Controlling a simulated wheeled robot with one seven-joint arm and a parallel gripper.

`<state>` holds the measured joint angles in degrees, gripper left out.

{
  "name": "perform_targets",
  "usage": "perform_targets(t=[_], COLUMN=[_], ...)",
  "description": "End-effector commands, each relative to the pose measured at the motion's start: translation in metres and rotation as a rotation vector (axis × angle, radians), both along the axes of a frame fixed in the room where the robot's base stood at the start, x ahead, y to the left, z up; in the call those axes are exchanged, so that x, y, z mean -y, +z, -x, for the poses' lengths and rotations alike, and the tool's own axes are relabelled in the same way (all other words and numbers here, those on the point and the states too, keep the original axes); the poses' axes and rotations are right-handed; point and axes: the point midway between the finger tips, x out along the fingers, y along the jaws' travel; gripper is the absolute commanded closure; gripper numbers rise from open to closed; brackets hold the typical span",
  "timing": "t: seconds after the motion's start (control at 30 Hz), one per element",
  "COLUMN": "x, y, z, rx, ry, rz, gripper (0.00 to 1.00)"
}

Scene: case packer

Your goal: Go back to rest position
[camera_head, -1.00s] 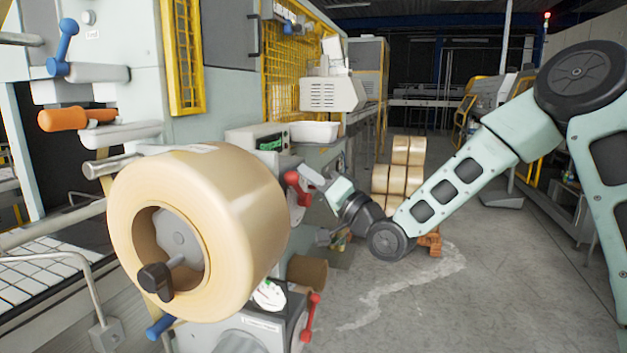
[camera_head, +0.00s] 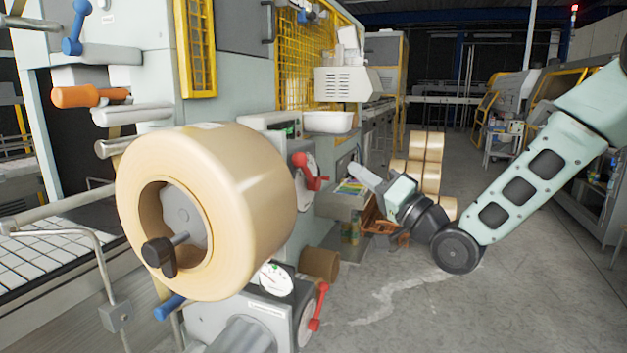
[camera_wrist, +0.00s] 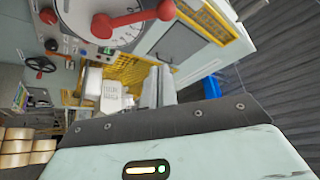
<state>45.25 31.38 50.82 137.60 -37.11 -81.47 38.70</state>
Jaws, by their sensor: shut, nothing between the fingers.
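My gripper (camera_head: 362,180) is to the right of the case packer in the head view, apart from it, with its fingers pointing left toward the red-handled dial (camera_head: 306,170). In the wrist view my gripper (camera_wrist: 158,84) has its two fingers side by side, shut and with nothing between them. The red handle (camera_wrist: 122,22) and its white dial show at the top of the wrist view, beyond the fingers. My arm reaches in from the right of the head view.
A large tan tape roll (camera_head: 255,200) fills the left foreground on the machine. A lower red lever (camera_head: 318,308) sticks out below it. Stacked tan rolls (camera_head: 432,160) stand behind my wrist. A white tray (camera_head: 328,121) is on the machine.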

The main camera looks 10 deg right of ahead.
Motion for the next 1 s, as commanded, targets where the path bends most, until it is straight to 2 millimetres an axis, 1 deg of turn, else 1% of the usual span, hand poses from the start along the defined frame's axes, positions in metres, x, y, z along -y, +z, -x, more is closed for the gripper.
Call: perform_targets(t=[0.07,0.17,0.27,0.3,0.33,0.4,0.47,0.5,0.57,0.6,0.67,0.7,0.77,0.8,0.83,0.87,0.9,1.0], x=[-0.001,-0.021,-0.054,-0.068,-0.077,-0.095,-0.106,-0.111,-0.117,-0.119,-0.120,-0.120,-0.118,-0.116,-0.114,-0.113,-0.109,-0.102], y=[0.000,-0.015,-0.045,-0.060,-0.072,-0.098,-0.118,-0.131,-0.148,-0.157,-0.169,-0.175,-0.183,-0.186,-0.188,-0.189,-0.190,-0.189], z=[0.000,0.000,0.004,0.009,0.013,0.027,0.041,0.053,0.073,0.088,0.113,0.130,0.159,0.178,0.193,0.208,0.227,0.269], rx=[-0.002,-0.056,-0.161,-0.209,-0.248,-0.333,-0.400,-0.445,-0.512,-0.555,-0.618,-0.659,-0.722,-0.761,-0.790,-0.817,-0.853,-0.925], ry=[0.001,0.014,0.032,0.042,0.049,0.067,0.086,0.100,0.125,0.145,0.177,0.203,0.249,0.282,0.309,0.339,0.377,0.475], rz=[0.003,0.085,0.255,0.340,0.407,0.561,0.690,0.774,0.900,0.981,1.096,1.170,1.273,1.337,1.382,1.423,1.472,1.569], gripper=[1.00,1.00,1.00,1.00,1.00,1.00,1.00,1.00,1.00,1.00,1.00,1.00,1.00,1.00,1.00,1.00,1.00,1.00])
